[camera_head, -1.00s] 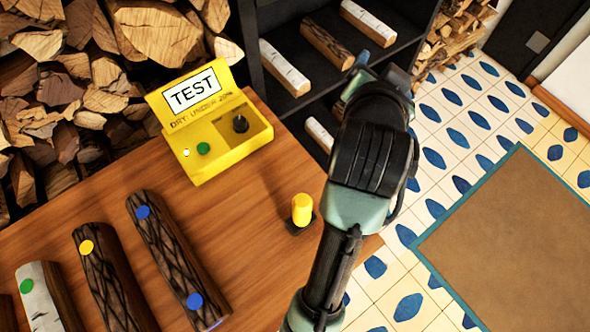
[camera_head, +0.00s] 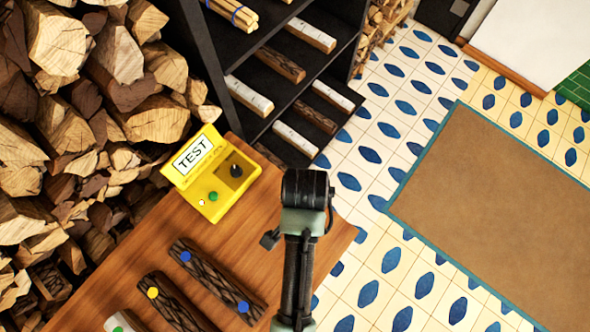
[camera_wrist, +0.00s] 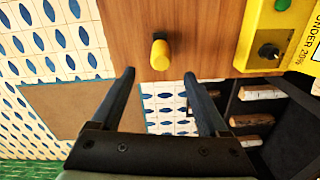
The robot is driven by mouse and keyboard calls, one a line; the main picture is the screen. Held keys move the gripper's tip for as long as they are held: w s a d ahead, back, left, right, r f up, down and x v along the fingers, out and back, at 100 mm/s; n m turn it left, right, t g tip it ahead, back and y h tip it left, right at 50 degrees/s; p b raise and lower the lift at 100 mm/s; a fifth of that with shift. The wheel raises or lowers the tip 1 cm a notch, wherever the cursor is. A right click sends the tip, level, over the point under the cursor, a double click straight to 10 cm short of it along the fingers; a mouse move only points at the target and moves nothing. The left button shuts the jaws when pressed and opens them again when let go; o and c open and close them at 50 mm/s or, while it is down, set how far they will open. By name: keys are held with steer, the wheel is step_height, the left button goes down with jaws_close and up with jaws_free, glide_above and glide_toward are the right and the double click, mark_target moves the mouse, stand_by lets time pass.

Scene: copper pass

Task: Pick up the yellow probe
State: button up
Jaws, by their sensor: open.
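The yellow probe (camera_wrist: 160,54) stands on the wooden table (camera_wrist: 205,35) on a small dark base, near the table's edge, in the wrist view. In the head view my arm hides it. My gripper (camera_wrist: 159,75) is open and empty. In the wrist view its two dark fingers reach toward the probe, with the probe just above and between the fingertips. I see no contact, and the exact distance is hard to tell.
The yellow TEST box (camera_head: 212,178) sits near the table's back edge, right of the probe in the wrist view. Several logs with coloured dots (camera_head: 217,280) lie on the table. A dark shelf (camera_head: 232,45) with logs stands behind. Stacked firewood fills the left.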

step_height(320, 180, down, 6)
steer(key=shift+s+f, duration=0.15)
steer(key=shift+f, duration=0.1)
steer(key=shift+a+f+p, duration=0.2)
steer(key=shift+f+p, duration=0.2)
steer(key=shift+f, duration=2.8)
jaws_close()
